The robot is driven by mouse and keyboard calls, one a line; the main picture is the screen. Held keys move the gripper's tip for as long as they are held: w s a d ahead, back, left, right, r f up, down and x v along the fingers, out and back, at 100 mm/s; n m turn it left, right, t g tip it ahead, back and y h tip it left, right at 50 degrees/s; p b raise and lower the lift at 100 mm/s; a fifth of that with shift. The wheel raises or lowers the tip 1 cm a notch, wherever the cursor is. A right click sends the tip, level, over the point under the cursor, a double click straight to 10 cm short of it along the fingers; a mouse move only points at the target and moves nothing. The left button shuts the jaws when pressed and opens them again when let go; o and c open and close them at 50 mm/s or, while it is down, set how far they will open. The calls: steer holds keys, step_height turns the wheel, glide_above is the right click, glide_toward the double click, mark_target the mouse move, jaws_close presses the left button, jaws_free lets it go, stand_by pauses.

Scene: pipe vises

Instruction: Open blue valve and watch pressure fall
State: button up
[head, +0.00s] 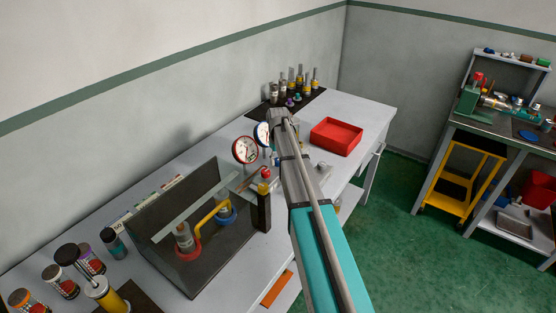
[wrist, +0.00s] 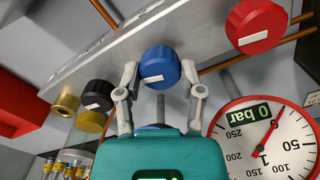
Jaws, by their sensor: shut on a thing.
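The blue valve knob (wrist: 160,68) is in the middle of the wrist view, mounted on a grey metal block and marked with a white bar. My gripper (wrist: 161,80) has one finger on each side of the knob and is shut on it. A pressure gauge (wrist: 262,150) with a red rim stands at the lower right of the wrist view. Its digital window reads 0 bar, and its red needle points to the upper right. In the head view, a red-rimmed gauge (head: 245,150) and a blue-rimmed gauge (head: 262,134) show beside my arm, which hides the blue knob and my fingers.
A red knob (wrist: 256,25) sits right of the blue one; a black knob (wrist: 97,95) and a brass knob (wrist: 65,107) sit left. Green floor at right is partly clear.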

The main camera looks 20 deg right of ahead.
stand_by(0.3)
steer(key=o, duration=1.2)
steer(key=shift+c, duration=0.2)
steer(key=shift+m, duration=0.3)
